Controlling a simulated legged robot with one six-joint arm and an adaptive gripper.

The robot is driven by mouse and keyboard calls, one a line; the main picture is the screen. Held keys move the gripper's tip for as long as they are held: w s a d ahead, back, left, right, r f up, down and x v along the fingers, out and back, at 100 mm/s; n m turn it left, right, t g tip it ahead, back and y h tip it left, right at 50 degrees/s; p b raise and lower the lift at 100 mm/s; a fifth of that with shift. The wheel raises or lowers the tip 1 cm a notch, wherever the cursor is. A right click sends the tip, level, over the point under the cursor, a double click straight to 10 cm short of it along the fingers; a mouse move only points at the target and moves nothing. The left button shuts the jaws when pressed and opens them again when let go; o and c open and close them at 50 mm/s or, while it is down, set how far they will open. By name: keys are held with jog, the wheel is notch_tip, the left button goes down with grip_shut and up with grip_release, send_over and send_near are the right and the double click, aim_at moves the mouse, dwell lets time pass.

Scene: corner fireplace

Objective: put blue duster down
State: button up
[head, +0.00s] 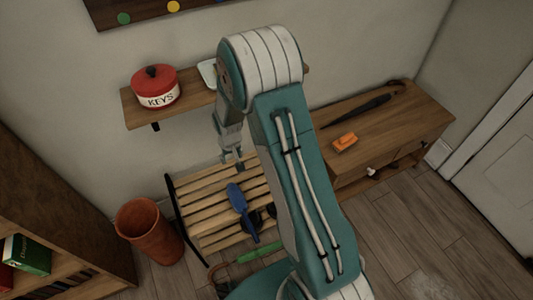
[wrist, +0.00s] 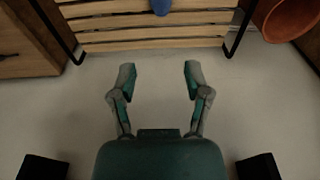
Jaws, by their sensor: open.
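The blue duster (head: 237,198) lies on the slatted wooden bench (head: 205,212) in the head view, across its slats. A blue end of it (wrist: 160,6) shows at the top edge of the wrist view; the rest is cut off there. My gripper (head: 232,161) is near the wall side of the bench, apart from the duster. In the wrist view my gripper (wrist: 159,75) has its two fingers spread wide with nothing between them.
A shelf (head: 133,109) with a red KEYS tin (head: 155,88) is on the wall. A terracotta pot (head: 149,229) stands left of the bench. A wooden cabinet (head: 407,117) at right bears an orange object (head: 345,141) and a dark umbrella (head: 355,110). A green item (head: 260,252) is before the bench.

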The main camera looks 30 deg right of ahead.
jog(key=s+r+t, duration=0.1)
jog(key=s+r, duration=0.4)
jog(key=r, duration=0.6)
jog(key=s+r+t, duration=0.1)
jog(key=s+r, duration=0.3)
jog(key=r, duration=0.8)
jog(key=s+r+t, duration=0.1)
jog(key=s+r, duration=0.3)
jog(key=s, duration=0.4)
jog(key=s+r+t, duration=0.1)
jog(key=s+r, duration=0.3)
jog(key=s, duration=0.5)
jog(key=shift+r, duration=0.4)
